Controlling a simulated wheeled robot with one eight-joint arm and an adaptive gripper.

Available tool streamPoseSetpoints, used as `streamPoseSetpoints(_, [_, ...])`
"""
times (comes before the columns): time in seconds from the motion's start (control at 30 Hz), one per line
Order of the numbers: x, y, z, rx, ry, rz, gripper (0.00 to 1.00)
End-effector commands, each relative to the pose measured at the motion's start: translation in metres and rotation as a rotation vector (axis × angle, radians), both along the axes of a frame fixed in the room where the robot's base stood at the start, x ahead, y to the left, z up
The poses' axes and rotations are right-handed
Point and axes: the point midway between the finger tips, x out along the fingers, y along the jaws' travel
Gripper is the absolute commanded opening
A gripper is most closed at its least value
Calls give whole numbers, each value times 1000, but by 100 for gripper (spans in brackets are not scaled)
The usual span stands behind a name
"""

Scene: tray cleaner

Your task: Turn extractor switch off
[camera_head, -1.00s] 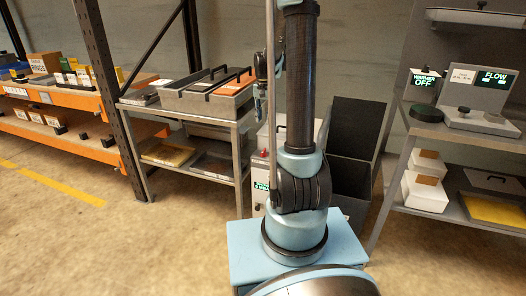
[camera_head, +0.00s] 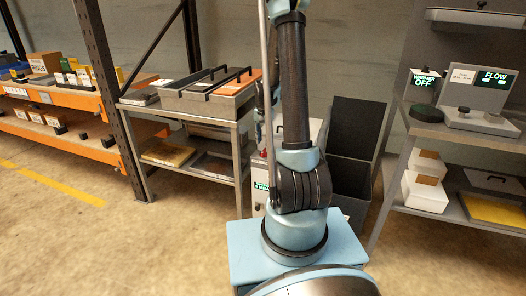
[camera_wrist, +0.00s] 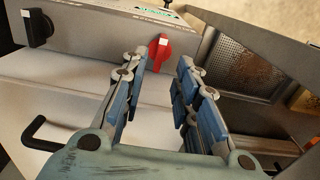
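A red switch knob (camera_wrist: 160,50) sits on the grey panel (camera_wrist: 95,22) of a box-shaped machine in the wrist view. A small green-lit display (camera_wrist: 155,12) is beside it, its text unreadable. My gripper (camera_wrist: 162,62) is open. The knob shows beyond the gap between its two fingertips, nearer the left one; whether they touch it I cannot tell. In the head view, the machine (camera_head: 258,190) stands on the floor behind my arm. My arm hides much of it, and my gripper cannot be made out there.
A black knob (camera_wrist: 38,27) sits farther left on the panel, and a black handle (camera_wrist: 40,133) sticks out below. A perforated metal basket (camera_wrist: 240,65) lies right of the panel. A tray table (camera_head: 185,118) stands left and a shelf unit (camera_head: 440,130) right.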

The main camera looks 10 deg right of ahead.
Motion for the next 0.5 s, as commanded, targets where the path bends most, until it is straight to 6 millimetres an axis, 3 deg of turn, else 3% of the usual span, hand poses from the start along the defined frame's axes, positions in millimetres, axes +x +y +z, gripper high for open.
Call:
streamPoseSetpoints(0.2, [0,0,-30,0,0,0,28])
streamPoseSetpoints(0.5, [0,0,-57,0,0,0,28])
